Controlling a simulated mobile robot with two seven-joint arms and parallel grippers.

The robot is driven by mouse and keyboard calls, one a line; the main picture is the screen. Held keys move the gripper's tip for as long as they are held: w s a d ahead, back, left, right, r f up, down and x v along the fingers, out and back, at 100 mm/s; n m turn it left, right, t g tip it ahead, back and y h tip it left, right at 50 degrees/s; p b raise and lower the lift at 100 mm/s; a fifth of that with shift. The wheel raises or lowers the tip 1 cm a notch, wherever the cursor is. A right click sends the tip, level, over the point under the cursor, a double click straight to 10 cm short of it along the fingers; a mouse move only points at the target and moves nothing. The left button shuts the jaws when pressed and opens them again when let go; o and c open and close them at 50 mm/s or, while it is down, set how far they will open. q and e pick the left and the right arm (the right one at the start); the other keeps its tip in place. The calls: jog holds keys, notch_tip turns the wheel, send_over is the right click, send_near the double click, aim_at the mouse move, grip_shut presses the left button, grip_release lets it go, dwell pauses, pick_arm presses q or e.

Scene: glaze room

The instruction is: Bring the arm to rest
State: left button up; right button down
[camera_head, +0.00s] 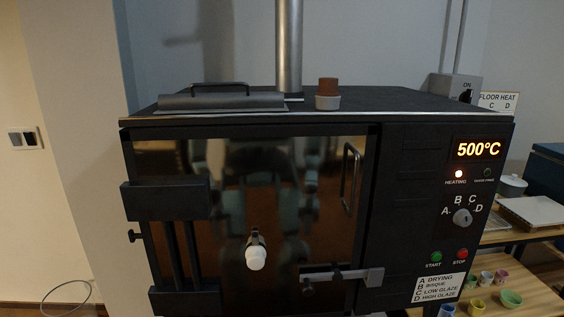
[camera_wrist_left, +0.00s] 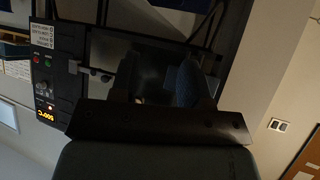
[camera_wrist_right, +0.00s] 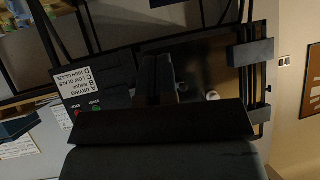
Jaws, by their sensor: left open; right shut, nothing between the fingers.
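Neither of my arms shows directly in the head view; only a dim reflection of my body shows in the kiln's glossy door (camera_head: 300,200). In the left wrist view my left gripper (camera_wrist_left: 165,85) has its two dark fingers spread, with nothing between them. The kiln front shows beyond it. In the right wrist view my right gripper (camera_wrist_right: 156,72) has its fingers together and holds nothing. The kiln (camera_wrist_right: 205,60) shows behind it too, and I see no contact. The wrist views are dark and turned.
The black kiln (camera_head: 420,150) fills the middle, its door closed and a latch (camera_head: 340,275) across the door's right edge. Its display (camera_head: 478,149) reads 500°C and the heating lamp (camera_head: 459,174) glows. A wooden shelf (camera_head: 530,290) with small coloured cups stands at right.

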pick_arm(q)
notch_tip(320, 180, up, 11)
jog(key=p, duration=1.1)
jog(key=shift+s+a, duration=0.35)
jog(key=shift+a, duration=0.05)
pick_arm(e)
notch_tip(320, 180, up, 11)
jog(key=shift+s+d, duration=0.3)
jog(key=shift+d, duration=0.15)
